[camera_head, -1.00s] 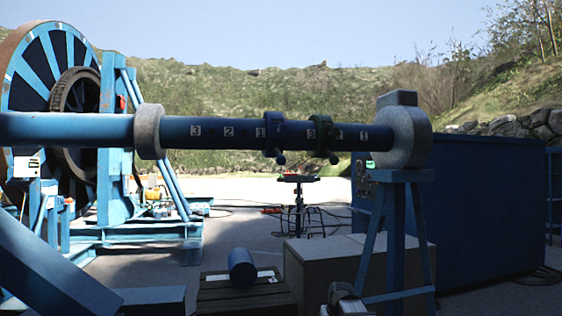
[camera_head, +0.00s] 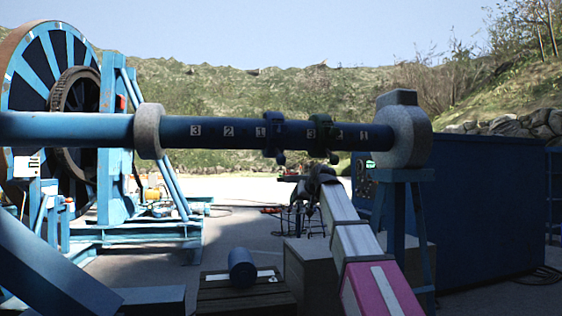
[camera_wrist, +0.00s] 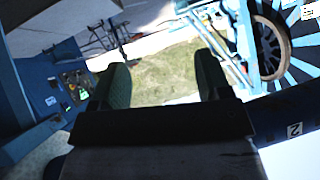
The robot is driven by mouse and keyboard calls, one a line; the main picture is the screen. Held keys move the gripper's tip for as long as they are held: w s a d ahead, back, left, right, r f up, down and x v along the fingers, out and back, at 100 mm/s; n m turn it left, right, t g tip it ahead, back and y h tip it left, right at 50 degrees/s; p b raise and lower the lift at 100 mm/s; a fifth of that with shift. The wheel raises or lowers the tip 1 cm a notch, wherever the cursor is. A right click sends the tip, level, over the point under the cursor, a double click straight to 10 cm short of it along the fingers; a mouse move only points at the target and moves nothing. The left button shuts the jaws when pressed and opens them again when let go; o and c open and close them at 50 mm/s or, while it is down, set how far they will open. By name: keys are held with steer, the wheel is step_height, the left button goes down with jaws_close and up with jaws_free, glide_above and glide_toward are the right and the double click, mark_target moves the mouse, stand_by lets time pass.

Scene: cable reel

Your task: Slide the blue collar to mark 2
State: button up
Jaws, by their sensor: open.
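The blue collar (camera_head: 274,134) sits around the horizontal blue bar (camera_head: 182,131), just right of the left-hand mark 1 (camera_head: 261,132). A knob hangs from its underside. The left-hand mark 2 (camera_head: 229,131) shows farther left on the bar. A dark green collar (camera_head: 324,132) sits around the bar to the right, by the right-hand mark 3. My gripper (camera_head: 318,178) is below the green collar, right of and lower than the blue collar. In the wrist view my gripper (camera_wrist: 163,80) is open, with nothing between its fingers. A mark 2 (camera_wrist: 294,130) shows on the bar there; I cannot make out the blue collar.
A grey end block (camera_head: 404,130) on a blue stand (camera_head: 395,215) holds the bar's right end. A grey ring (camera_head: 149,131) encircles it at left. A large reel (camera_head: 45,90) stands far left, a blue container (camera_head: 485,215) at right. A blue cylinder (camera_head: 241,268) lies below.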

steer(key=n+t+y, duration=0.1)
steer(key=t+y, duration=0.1)
glide_toward(283, 157)
steer(key=w, duration=0.1)
steer(key=x, duration=1.1)
steer(key=shift+a+f, duration=0.25)
steer(key=c, duration=1.3)
steer(key=shift+o, duration=0.2)
steer(key=s+a, duration=0.4)
steer(key=a, duration=0.9)
steer(key=shift+a, duration=0.2)
steer(key=o, duration=1.3)
steer(key=shift+c, duration=0.2)
